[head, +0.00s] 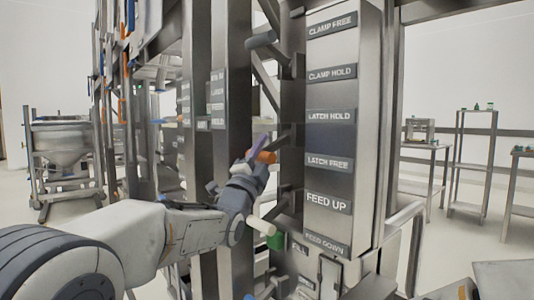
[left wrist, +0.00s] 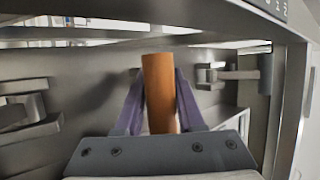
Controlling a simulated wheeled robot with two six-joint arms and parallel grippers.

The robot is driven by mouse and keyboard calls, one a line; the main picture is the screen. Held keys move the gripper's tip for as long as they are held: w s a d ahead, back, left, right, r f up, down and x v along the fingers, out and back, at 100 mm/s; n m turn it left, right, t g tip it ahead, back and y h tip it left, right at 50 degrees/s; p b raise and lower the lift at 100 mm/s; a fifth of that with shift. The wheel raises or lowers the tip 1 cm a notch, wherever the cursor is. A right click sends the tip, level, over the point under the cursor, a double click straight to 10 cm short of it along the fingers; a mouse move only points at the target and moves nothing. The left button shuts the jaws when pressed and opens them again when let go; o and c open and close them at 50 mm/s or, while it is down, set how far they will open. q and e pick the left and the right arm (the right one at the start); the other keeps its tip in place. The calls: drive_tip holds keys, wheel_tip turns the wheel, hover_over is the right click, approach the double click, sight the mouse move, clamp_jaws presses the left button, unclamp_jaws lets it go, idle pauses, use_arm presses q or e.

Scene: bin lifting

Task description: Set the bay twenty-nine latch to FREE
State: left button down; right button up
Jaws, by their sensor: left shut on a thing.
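An orange lever handle (head: 266,156) juts from the side of a tall steel panel, roughly level with the LATCH FREE label (head: 328,162) and below the LATCH HOLD label (head: 330,116). My left gripper (head: 260,148) is shut on this handle. In the left wrist view the orange handle (left wrist: 160,92) stands between the purple fingers (left wrist: 158,105), which touch both its sides. The lever's inner end is hidden behind the handle and gripper. No bay number is readable.
A grey handle (head: 262,40) sits above and a white handle (head: 262,227) below, with a green one (head: 276,241) close by. Steel posts (head: 234,110) flank the levers. A hopper cart (head: 62,160) stands far left; steel tables and a rack (head: 475,150) stand right. Open floor lies between.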

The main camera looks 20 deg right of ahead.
use_arm(q)
drive_tip(key=shift+s+r, duration=0.1)
drive_tip(key=shift+r, duration=0.15)
drive_tip(key=c, duration=0.6)
unclamp_jaws()
drive_tip(key=shift+o, duration=0.2)
drive_tip(key=shift+f, duration=0.15)
drive_tip(key=shift+f, duration=0.1)
drive_tip(key=v, duration=1)
drive_tip(key=shift+s, duration=0.2)
drive_tip(key=shift+a, duration=0.15)
